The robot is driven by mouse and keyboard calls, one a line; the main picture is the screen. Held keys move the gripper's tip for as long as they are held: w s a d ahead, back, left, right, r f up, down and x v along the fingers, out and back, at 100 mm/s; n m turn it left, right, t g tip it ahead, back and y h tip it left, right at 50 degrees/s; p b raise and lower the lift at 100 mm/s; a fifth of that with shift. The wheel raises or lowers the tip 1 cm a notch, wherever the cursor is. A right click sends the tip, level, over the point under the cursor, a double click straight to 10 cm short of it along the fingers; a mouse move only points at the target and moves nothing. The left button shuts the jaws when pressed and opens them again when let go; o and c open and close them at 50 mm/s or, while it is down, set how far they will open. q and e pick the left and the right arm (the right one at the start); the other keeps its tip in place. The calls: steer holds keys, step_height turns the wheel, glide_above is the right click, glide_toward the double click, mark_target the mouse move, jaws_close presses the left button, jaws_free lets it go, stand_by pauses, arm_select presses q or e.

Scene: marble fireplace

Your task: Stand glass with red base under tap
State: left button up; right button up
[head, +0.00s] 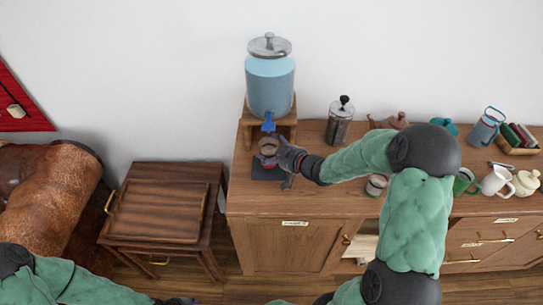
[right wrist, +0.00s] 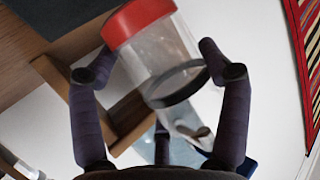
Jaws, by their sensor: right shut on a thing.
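The glass with red base (head: 268,151) is in my right gripper (head: 283,157), below the blue tap (head: 268,124) of the drink dispenser (head: 270,85) in the head view. The right wrist view shows its red base (right wrist: 139,20), clear body and dark ring (right wrist: 175,84) between the fingers of my right gripper (right wrist: 155,68), which is shut on it. The glass appears over the dark mat (head: 266,174); whether it touches the mat I cannot tell. My left gripper (head: 177,301) is barely visible at the bottom edge, its fingers unclear.
The dispenser stands on a wooden stand (head: 289,128) on the wooden cabinet (head: 300,205). A French press (head: 339,122) is to the right, and a small cup (head: 376,186) is near my right arm. Mugs and pots fill the right end. A side table (head: 160,200) stands left.

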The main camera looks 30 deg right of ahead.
steer(key=shift+f+b, duration=0.3)
steer(key=shift+f, duration=0.65)
steer(key=shift+f, duration=0.15)
steer(key=o, duration=1.3)
steer(key=shift+r, duration=0.2)
steer(key=p+v, duration=0.4)
steer(key=v, duration=0.8)
